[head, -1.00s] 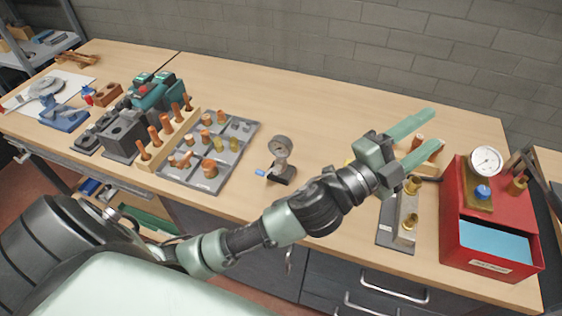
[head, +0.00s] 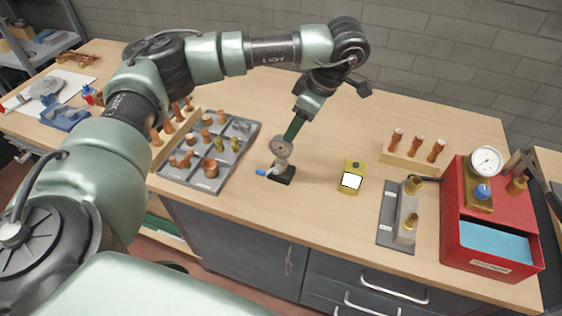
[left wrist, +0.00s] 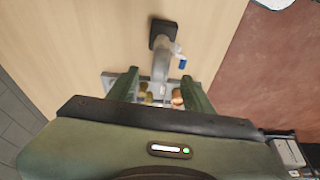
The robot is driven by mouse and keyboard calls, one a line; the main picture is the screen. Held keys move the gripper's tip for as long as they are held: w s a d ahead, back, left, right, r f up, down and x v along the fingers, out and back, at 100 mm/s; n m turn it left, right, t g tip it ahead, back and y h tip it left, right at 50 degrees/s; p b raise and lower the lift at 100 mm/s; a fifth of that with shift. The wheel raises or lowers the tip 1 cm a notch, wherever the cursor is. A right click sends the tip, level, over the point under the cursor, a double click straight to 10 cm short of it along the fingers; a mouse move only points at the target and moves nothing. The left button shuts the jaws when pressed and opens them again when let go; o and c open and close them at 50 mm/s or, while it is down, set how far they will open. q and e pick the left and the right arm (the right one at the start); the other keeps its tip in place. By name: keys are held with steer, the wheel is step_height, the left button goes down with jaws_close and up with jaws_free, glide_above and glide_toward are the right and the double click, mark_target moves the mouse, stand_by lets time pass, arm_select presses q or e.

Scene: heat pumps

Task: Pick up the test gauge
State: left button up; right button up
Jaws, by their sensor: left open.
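The test gauge (head: 281,147) is a round grey dial on a grey body with a blue lever, upright on a black base on the bench. My left gripper (head: 292,133) points down at the dial from behind; it is open. In the left wrist view the gauge's grey body (left wrist: 161,64) shows just ahead of and between the two spread fingers (left wrist: 159,82), with its blue lever to the right and black base above. I cannot tell whether a finger touches it. My right gripper is not in view.
A grey tray (head: 226,178) of brass and copper fittings stands left of the gauge. A yellow meter (head: 352,177) stands to its right, with a grey plate (head: 384,227) carrying brass fittings further right. A red box (head: 451,228) with another dial (head: 486,162) is at far right.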

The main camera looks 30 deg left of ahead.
mark_target(282, 136)
arm_select(q)
steer(key=shift+a+r, duration=0.15)
steer(key=shift+a, duration=0.4)
steer(key=p+x, duration=0.4)
steer(key=x, duration=0.2)
steer(key=shift+s+a, duration=0.15)
steer(key=shift+s, duration=0.05)
steer(key=shift+a+f, duration=0.15)
steer(key=shift+f, duration=0.5)
jaws_close()
steer(key=shift+w+r, duration=0.1)
